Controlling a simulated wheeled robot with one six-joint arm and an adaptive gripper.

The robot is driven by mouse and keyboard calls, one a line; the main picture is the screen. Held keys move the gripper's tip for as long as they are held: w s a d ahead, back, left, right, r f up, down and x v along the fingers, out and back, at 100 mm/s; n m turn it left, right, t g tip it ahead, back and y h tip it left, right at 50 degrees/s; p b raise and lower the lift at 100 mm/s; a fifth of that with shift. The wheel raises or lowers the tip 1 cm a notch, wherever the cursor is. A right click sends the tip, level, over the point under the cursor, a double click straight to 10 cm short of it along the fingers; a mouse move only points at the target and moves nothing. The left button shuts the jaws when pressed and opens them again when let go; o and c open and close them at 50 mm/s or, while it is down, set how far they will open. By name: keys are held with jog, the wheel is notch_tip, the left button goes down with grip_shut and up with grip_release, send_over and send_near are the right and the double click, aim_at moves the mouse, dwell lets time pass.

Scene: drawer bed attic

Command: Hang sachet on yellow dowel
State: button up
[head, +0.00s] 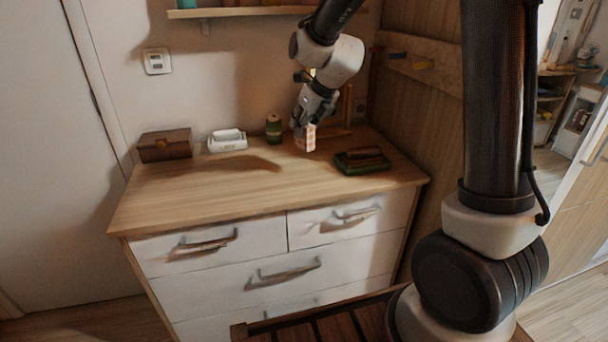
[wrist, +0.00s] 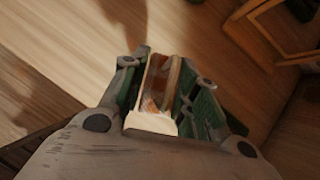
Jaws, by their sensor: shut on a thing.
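The sachet (head: 306,138) is a small pinkish checked pouch in the head view, hanging from my gripper (head: 304,122) above the dresser top. In the wrist view the sachet (wrist: 155,88) sits between the two green-sided fingers of my gripper (wrist: 162,80), which is shut on it. The yellow dowel (head: 423,65) sticks out from a wooden rail (head: 415,60) on the wood-panelled wall at the right. My gripper is to the left of the dowel and lower. A blue dowel (head: 397,56) is on the same rail, left of the yellow one.
The dresser top (head: 200,190) carries a brown box (head: 165,145), a white item (head: 227,140), a green jar (head: 273,128) and a dark green tray (head: 362,160) with a brown object on it. A wooden frame stands behind my gripper. The dresser's front left is clear.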

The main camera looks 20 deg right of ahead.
notch_tip(320, 180, down, 10)
jog(key=shift+r, duration=0.25)
dwell(0.3)
jog(key=o, duration=1.1)
jog(key=shift+f, duration=0.1)
